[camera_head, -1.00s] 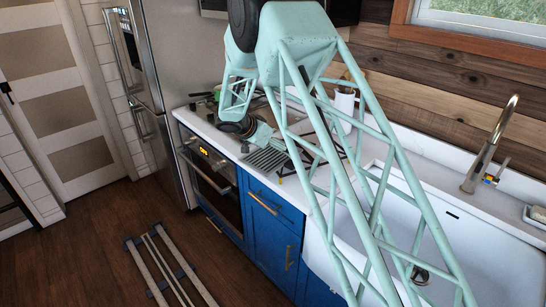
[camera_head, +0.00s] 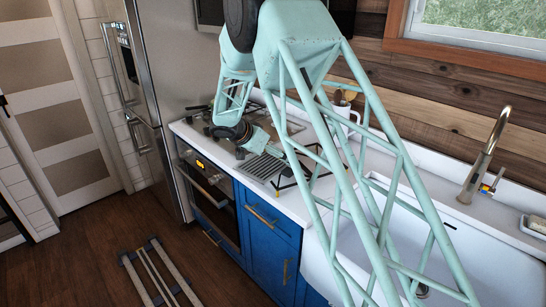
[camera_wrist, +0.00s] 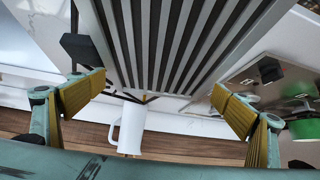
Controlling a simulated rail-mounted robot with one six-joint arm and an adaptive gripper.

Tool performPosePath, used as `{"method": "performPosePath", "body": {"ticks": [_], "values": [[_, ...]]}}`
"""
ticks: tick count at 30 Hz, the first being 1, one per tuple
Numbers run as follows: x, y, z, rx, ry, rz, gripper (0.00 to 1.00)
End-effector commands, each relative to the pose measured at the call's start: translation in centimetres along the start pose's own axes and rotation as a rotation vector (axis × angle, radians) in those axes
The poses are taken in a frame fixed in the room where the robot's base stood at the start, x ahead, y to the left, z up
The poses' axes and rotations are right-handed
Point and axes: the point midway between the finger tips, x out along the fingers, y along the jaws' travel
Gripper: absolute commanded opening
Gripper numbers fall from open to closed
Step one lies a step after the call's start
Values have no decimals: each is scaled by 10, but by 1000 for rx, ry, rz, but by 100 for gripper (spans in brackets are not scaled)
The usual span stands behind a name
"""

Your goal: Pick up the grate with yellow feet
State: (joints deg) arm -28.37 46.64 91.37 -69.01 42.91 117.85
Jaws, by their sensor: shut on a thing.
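The grate with yellow feet (camera_head: 287,186) is a thin black frame at the counter's front edge, right of the grey slatted vent (camera_head: 264,168). One yellow foot shows in the head view, and much of the frame is hidden behind my arm. In the wrist view its black bars and a small yellow foot (camera_wrist: 150,98) show beside the vent slats (camera_wrist: 180,45). In the head view my gripper (camera_head: 248,137) is low over the cooktop and vent.
A white pitcher (camera_head: 338,113) stands at the back of the counter and also shows in the wrist view (camera_wrist: 130,128). A green pan (camera_wrist: 302,128) is on the cooktop side. The white sink (camera_head: 450,240) and gold faucet (camera_head: 487,155) lie to the right.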

Motion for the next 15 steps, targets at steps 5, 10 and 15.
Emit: {"method": "performPosePath", "body": {"ticks": [5,10,15], "values": [[-14,13,10,-2,1,-2,80],[-32,32,25,-1,0,-1,80],[-51,52,40,-2,0,-1,80]]}}
